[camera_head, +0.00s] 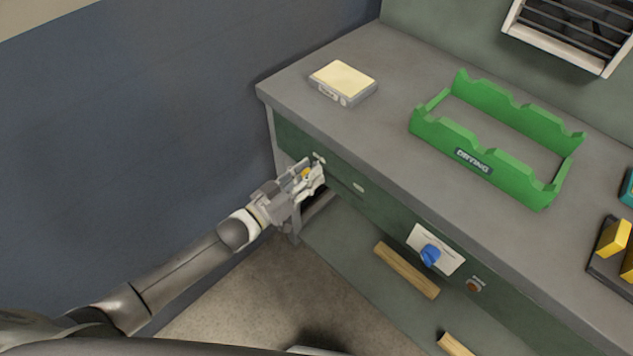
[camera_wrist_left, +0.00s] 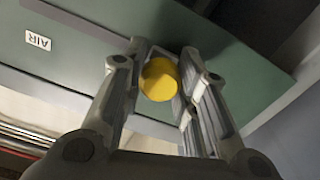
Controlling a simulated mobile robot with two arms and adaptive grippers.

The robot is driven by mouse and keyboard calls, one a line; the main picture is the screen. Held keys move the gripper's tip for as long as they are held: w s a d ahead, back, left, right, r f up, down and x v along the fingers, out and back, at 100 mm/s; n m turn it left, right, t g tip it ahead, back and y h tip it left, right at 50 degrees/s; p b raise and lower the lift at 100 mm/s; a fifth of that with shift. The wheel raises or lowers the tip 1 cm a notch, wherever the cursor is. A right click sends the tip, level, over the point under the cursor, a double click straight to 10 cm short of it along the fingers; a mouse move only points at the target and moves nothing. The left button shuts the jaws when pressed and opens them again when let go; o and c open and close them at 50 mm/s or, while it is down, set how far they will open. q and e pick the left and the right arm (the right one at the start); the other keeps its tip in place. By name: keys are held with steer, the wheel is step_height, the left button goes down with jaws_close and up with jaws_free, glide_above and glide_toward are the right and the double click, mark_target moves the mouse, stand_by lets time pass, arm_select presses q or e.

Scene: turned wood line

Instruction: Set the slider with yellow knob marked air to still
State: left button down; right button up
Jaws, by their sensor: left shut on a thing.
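The yellow knob (camera_wrist_left: 159,79) of the slider sits between the fingers of my left gripper (camera_wrist_left: 160,85) in the left wrist view. The gripper is shut on it. In the head view my left gripper (camera_head: 310,178) is at the left end of the bench's green front panel, and only a small bit of the yellow knob (camera_head: 306,173) shows. My right gripper is not in view.
A blue knob (camera_head: 430,255) on a white plate and a round brown button (camera_head: 474,285) are farther right on the front panel. On the bench top stand a pale yellow-topped box (camera_head: 343,81) and a green rack (camera_head: 431,133). Wooden bars (camera_head: 406,270) lie below the panel.

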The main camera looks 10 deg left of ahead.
arm_select(q)
steer(key=shift+w+a+r, duration=0.1)
steer(key=shift+w+a, duration=0.1)
steer(key=c, duration=1.1)
jaws_free()
steer(key=shift+w, duration=0.1)
steer(key=shift+s+a, duration=0.1)
steer(key=shift+s, duration=0.2)
steer(key=v, duration=1.1)
steer(key=shift+s+a, duration=0.2)
